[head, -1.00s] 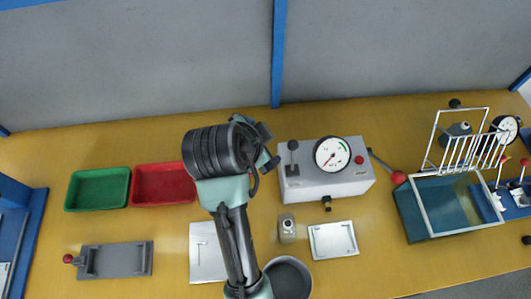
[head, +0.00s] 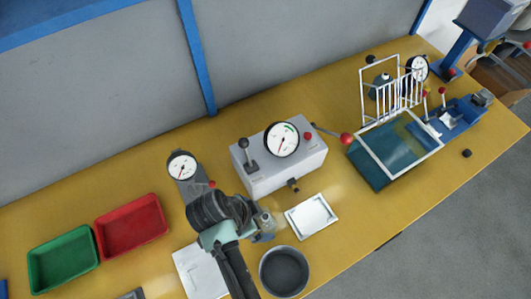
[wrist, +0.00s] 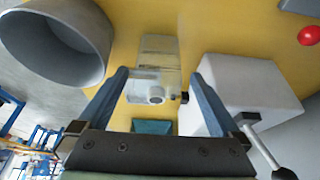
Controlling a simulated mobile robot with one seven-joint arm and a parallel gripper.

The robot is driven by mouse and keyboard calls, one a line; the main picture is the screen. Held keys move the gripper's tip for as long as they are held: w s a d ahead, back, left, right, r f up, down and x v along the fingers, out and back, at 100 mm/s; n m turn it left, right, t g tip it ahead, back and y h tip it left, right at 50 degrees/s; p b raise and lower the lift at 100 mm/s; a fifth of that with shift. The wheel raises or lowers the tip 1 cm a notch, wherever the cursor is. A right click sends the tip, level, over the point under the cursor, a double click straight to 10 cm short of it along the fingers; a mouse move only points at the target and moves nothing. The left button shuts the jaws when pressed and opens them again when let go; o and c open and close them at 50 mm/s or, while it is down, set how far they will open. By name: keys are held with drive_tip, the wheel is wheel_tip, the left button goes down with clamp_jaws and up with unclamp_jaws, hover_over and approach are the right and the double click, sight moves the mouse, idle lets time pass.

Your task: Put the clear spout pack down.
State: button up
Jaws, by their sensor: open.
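The clear spout pack (head: 264,222) stands on the yellow table in front of the grey gauge box, left of a small metal tray. In the wrist view the clear pack (wrist: 142,87) lies between my finger pads, its round spout facing the camera. My gripper (wrist: 158,78) is open, one blue finger on each side of the pack with gaps showing. In the head view my gripper (head: 262,237) is at the pack's near side, partly hidden by my wrist. The pack's lower part is hidden there.
The grey gauge box (head: 285,172) stands behind the pack. A dark round bowl (head: 284,271) is close in front. The metal tray (head: 311,217) lies to the right, a white plate (head: 197,272) to the left. Red (head: 131,226) and green (head: 62,260) trays are further left.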

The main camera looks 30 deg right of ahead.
drive_tip(key=x, duration=0.4)
drive_tip(key=shift+s, duration=0.15)
drive_tip(key=shift+r, duration=0.15)
drive_tip(key=c, duration=1.4)
